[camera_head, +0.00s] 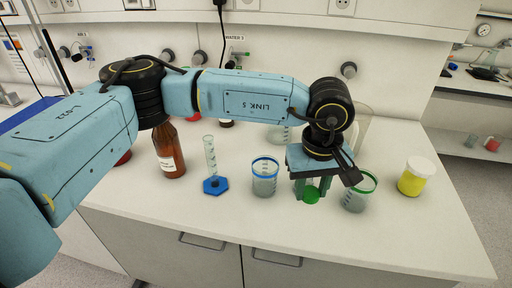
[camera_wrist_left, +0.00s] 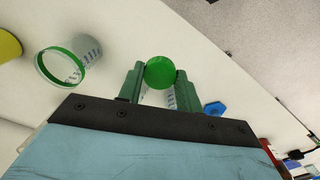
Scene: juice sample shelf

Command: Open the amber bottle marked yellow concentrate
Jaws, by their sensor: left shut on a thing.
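An amber bottle (camera_head: 168,152) with a white label stands upright on the counter at the left. Its top is hidden behind my left arm, and the label is too small to read. My left gripper (camera_head: 311,188) points down over the front of the counter, well to the right of the bottle. It is shut on a round green cap (camera_head: 311,195). In the left wrist view the green cap (camera_wrist_left: 160,72) sits between the tips of the two green fingers (camera_wrist_left: 160,85). My right gripper is not in view.
A blue-rimmed beaker (camera_head: 264,180) stands left of my left gripper, and a green-rimmed beaker (camera_head: 359,195) to its right. A measuring cylinder (camera_head: 211,160) on a blue base is beside the bottle. A yellow-filled jar (camera_head: 414,181) stands right. The counter's right front is clear.

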